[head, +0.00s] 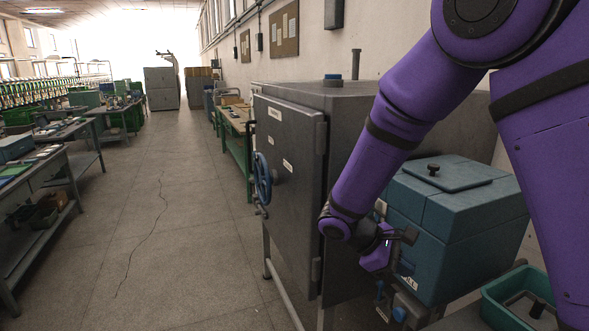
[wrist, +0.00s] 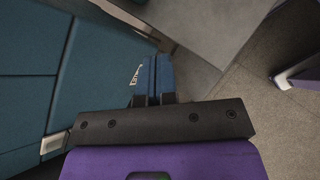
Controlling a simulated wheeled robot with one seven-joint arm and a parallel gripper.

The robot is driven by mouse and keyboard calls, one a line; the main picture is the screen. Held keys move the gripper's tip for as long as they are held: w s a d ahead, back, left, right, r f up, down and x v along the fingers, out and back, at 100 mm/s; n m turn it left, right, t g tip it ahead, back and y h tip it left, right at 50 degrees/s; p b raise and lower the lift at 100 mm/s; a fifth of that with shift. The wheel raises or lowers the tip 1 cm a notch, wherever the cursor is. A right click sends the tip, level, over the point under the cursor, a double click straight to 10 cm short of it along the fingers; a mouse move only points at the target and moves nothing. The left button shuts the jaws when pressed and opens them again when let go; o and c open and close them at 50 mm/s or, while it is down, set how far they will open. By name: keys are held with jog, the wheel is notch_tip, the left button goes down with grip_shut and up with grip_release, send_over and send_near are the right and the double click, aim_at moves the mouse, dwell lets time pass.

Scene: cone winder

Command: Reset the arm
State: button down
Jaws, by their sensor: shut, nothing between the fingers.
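My arm, in purple, reaches down from the upper right of the head view. My gripper (head: 408,237) is at its end, in front of the teal box (head: 456,215) and to the right of the grey cabinet door. In the wrist view my gripper (wrist: 154,75) has its two blue-tipped fingers side by side, shut and with nothing held. The teal box (wrist: 35,95) fills the left of the wrist view, close beside the fingers. The arm hides part of the cabinet and of the box's front.
The grey cabinet (head: 290,180) with a blue handwheel (head: 262,178) stands left of my arm. A green tray (head: 520,300) sits at the lower right. The aisle floor (head: 180,220) is open, with workbenches (head: 50,185) along its left and a green-legged bench (head: 238,140) beyond the cabinet.

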jog(key=s+d+r+m+t+y, duration=0.3)
jog(key=s+r+m+y, duration=0.2)
jog(key=s+r, duration=0.5)
jog(key=s+d+r+m+t+y, duration=0.4)
jog(key=s+r+m+y, duration=0.1)
jog(key=s+r, duration=0.5)
jog(key=shift+s+d+r+m, duration=0.2)
jog(key=shift+s+r+m, duration=0.05)
jog(key=shift+r+m, duration=0.3)
dwell(1.5)
